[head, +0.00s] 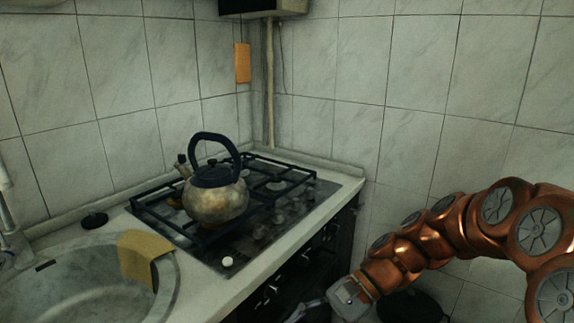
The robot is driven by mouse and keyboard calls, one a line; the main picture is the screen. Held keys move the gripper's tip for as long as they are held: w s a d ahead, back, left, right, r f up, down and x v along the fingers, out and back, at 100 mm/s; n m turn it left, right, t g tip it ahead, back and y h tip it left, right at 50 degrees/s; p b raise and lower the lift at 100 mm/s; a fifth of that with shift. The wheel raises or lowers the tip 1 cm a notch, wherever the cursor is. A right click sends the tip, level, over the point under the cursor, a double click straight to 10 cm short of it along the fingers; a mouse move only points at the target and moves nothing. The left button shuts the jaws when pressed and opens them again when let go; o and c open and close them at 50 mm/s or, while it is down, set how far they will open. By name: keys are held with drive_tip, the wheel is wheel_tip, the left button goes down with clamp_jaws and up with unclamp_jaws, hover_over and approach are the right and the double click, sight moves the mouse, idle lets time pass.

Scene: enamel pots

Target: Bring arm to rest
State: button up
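My copper-coloured arm (455,228) reaches in from the right edge and bends down toward the bottom middle. My gripper (312,308) is at its end, low in front of the stove's side and cut off by the bottom edge of the head view. Its fingers are too small and dark to tell whether they are open or shut. I see nothing clearly held in it.
A kettle (216,198) with a dark handle stands upright on the gas stove (262,232). A sink (75,285) with a yellow cloth (143,252) over its rim is at left. A dark round pot or lid (412,306) lies low behind my arm. Tiled walls close off the back.

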drive_tip(key=s+d+f+n+t+h, duration=0.15)
drive_tip(key=s+d+n+h, duration=0.3)
drive_tip(key=s+d, duration=0.45)
drive_tip(key=s+d+f+n+t+h, duration=0.15)
drive_tip(key=s+d+n+h, duration=0.35)
drive_tip(key=s, duration=0.5)
wheel_tip(320, 180, up, 14)
drive_tip(key=m+h+p, duration=0.1)
drive_tip(key=p, duration=1.2)
drive_tip(key=shift+w+d, duration=0.3)
drive_tip(key=shift+d, duration=0.05)
